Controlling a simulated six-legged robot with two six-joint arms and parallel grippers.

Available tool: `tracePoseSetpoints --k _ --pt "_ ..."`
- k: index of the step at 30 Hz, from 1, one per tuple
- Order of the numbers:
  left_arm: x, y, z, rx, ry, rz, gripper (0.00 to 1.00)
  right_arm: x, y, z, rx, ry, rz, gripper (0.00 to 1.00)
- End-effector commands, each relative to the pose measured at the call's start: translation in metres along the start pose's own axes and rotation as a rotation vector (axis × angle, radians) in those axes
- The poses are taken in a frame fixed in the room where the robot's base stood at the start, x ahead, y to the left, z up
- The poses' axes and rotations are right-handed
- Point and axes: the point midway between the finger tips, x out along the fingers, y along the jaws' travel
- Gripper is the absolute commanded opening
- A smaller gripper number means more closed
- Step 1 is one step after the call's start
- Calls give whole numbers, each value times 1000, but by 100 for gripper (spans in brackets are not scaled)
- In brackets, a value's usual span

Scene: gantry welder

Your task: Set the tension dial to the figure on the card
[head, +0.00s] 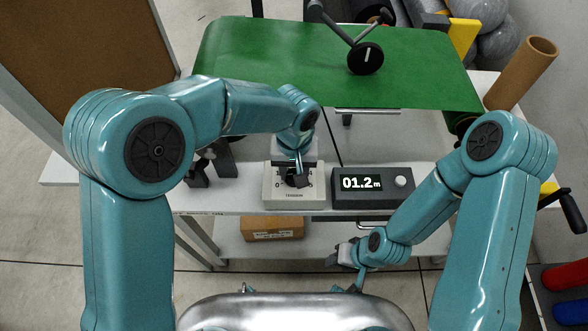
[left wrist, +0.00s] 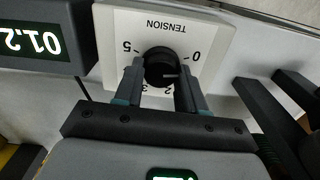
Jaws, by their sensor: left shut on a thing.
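The tension dial's pale box (head: 272,192) stands on the bench, with its black knob (head: 296,181) partly hidden by my left gripper (head: 299,170). In the left wrist view the box face (left wrist: 112,30) appears upside down, with "TENSION" and figures 0, 2, 3 and 5 showing. My left gripper (left wrist: 160,72) is shut on the black knob (left wrist: 158,58), a finger on each side. The knob's white mark points right in that view, towards the right finger, which covers the scale there. My right gripper (head: 346,254) hangs low before the bench, its jaws unclear. I see no card.
A dark counter (head: 365,201) reading 01.2 m stands right of the dial box, close to it; it also shows in the left wrist view (left wrist: 35,58). A green sheet (head: 270,62) lies behind. A cardboard box (head: 272,229) sits on the shelf below.

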Motion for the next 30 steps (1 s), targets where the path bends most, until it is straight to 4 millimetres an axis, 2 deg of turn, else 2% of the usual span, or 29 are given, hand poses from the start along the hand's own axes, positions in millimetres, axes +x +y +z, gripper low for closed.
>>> tracePoseSetpoints --k 11,30 --pt "0 1 -1 354 5 1 9 7 3 0 0 0 0 43" --pt "-2 3 0 955 7 0 9 6 2 0 0 0 0 43"
